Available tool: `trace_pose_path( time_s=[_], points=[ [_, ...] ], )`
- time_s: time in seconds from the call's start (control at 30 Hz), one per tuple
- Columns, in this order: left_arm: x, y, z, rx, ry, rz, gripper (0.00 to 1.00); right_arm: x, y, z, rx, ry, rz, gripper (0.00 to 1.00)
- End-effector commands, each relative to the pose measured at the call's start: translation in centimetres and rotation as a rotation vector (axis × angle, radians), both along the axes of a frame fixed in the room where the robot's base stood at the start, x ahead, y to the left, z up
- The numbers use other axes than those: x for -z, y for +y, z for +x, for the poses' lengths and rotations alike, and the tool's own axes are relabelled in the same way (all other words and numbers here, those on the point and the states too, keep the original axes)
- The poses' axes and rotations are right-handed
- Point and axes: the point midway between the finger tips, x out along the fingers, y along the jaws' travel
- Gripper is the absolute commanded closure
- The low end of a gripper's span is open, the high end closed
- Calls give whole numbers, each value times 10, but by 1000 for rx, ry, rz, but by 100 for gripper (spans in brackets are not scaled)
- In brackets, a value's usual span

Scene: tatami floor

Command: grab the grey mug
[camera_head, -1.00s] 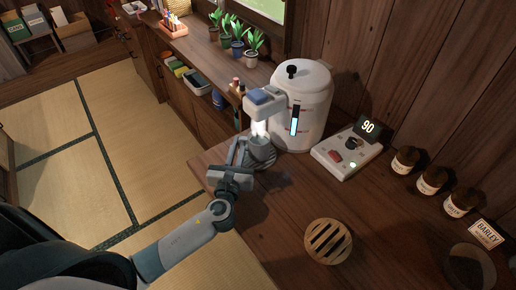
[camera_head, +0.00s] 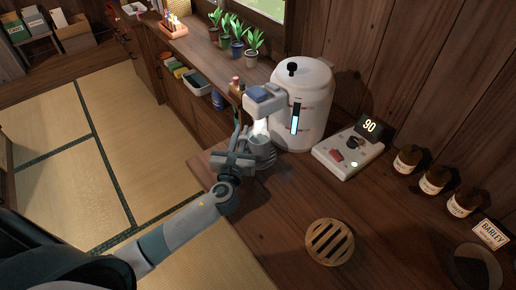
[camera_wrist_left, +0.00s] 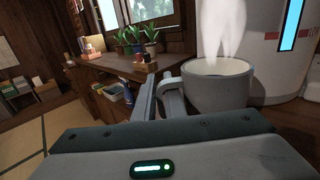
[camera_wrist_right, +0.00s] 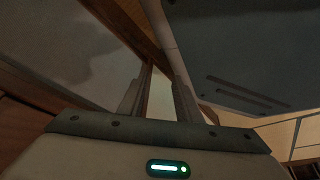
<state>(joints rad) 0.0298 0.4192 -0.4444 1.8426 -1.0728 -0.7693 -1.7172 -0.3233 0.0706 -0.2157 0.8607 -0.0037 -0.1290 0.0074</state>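The grey mug (camera_head: 261,146) stands under the spout of the white water dispenser, with steam above it. It shows large in the left wrist view (camera_wrist_left: 217,88), with its handle toward my left gripper. My left gripper (camera_head: 245,152) is at the handle side of the mug. In the left wrist view its fingers (camera_wrist_left: 160,92) are close together around the handle; whether they press on it is unclear. My right gripper shows only in the right wrist view (camera_wrist_right: 163,75), with a gap between its fingers and nothing held.
The dispenser (camera_head: 312,125) stands right behind the mug. A control panel (camera_head: 347,152) reading 90, several brown jars (camera_head: 432,180) and a round slatted wooden trivet (camera_head: 329,242) are on the counter. Potted plants (camera_head: 238,48) line the back shelf. The counter's middle is clear.

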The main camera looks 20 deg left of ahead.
Motion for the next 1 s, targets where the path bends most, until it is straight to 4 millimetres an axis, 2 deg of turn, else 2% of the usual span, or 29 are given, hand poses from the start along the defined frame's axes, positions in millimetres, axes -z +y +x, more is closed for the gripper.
trace_pose_path(
  time_s=[0.17,0.57,0.63,1.0],
  points=[
    [0,2,6,0,0,1,90,-5,7,14,-1,-33,12,69],
    [0,2,5,0,0,1,90,-3,6,7,-1,-18,9,69],
    [0,2,5,0,0,1,100,-2,6,6,-1,-17,9,69],
    [0,1,5,0,0,1,100,-2,6,6,-2,-18,9,69]
  ],
)
